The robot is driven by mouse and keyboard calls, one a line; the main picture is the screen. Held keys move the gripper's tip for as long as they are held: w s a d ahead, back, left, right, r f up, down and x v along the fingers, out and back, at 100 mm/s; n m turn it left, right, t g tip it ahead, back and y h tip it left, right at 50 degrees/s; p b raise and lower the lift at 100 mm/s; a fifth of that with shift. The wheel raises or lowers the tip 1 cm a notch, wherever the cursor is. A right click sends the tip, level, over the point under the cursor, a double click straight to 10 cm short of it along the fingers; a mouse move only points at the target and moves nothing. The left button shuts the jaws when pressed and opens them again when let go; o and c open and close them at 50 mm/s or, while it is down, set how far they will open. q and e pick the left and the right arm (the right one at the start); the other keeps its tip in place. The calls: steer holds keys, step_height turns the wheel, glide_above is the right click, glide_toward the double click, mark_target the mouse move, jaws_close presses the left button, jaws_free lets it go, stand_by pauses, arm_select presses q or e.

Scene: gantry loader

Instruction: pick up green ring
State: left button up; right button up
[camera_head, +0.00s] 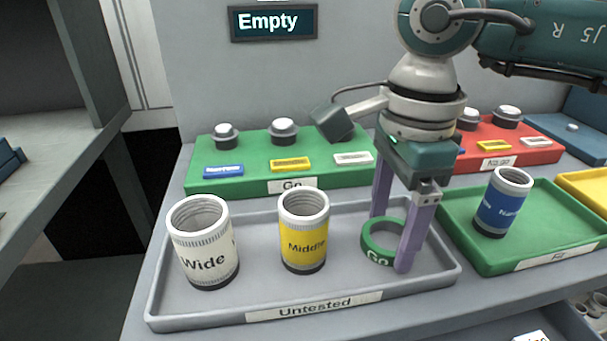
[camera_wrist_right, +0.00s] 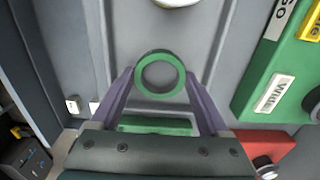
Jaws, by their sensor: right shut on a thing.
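The green ring (camera_head: 379,252), marked "Go", is at the right end of the grey "Untested" tray (camera_head: 200,316). My right gripper (camera_head: 389,243) comes down over it with its two purple fingers, one on each side. The fingers are shut on the ring. In the right wrist view the ring (camera_wrist_right: 159,52) sits between the fingertips (camera_wrist_right: 159,78), its hole facing the camera. I cannot tell whether the ring still touches the tray floor. My left gripper is not in view.
A white "Wide" cylinder (camera_head: 205,258) and a yellow "Middle" cylinder (camera_head: 303,245) stand left in the same tray. A blue cylinder (camera_head: 497,212) stands in the green tray (camera_head: 474,255) at right. Green "Go" (camera_head: 250,183) and red (camera_head: 540,152) blocks stand behind.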

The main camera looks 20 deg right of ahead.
steer(key=c, duration=0.6)
steer(key=shift+o, duration=0.2)
steer(key=shift+r, duration=0.15)
